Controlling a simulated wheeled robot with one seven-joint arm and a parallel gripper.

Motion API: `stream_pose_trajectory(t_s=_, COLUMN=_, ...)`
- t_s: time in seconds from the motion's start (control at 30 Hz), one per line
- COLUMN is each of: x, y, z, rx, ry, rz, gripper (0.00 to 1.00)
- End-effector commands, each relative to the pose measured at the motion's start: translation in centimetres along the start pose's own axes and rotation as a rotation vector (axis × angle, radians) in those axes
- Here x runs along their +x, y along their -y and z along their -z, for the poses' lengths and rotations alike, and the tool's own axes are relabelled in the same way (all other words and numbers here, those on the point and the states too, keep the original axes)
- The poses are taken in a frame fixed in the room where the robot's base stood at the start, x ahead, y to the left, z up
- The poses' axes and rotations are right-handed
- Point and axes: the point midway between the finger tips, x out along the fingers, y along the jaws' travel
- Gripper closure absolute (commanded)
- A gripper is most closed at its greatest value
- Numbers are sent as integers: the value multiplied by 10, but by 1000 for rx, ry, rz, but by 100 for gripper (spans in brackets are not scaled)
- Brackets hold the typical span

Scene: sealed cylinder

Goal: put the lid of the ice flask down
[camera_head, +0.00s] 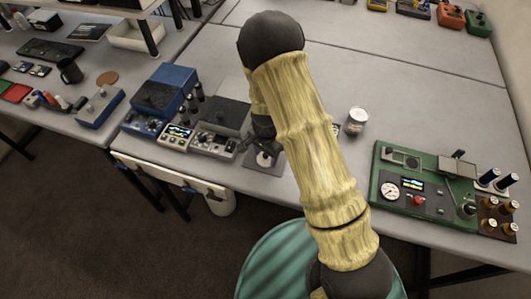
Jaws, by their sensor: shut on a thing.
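My gripper (264,148) is dark and small in view, low over the table's front edge and partly hidden behind my arm. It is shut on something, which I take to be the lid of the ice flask. A small pale round shape (264,159) shows just under the fingers, over a grey square plate (252,166). I cannot tell whether it is the lid or touches the plate.
Blue and grey instruments (166,92) crowd the table left of my gripper. A green instrument board (428,188) with a gauge and knobs lies at the right. The table's middle and back (385,75) are mostly clear. A white cylinder (220,203) is below the front edge.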

Motion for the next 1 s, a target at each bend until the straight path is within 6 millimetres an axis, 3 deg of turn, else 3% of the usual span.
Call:
stream_pose_trajectory(t_s=0.2, x=3, y=0, z=0, rx=0, ry=0, rz=0, gripper=67)
stream_pose_trajectory(t_s=0.23, x=2, y=0, z=0, rx=0, ry=0, rz=0, gripper=39)
stream_pose_trajectory(t_s=0.33, x=1, y=0, z=0, rx=0, ry=0, rz=0, gripper=23)
stream_pose_trajectory(t_s=0.73, x=-4, y=1, z=0, rx=-1, ry=-2, rz=2, gripper=23)
stream_pose_trajectory(t_s=1.0, x=-38, y=2, z=0, rx=-3, ry=-3, rz=5, gripper=23)
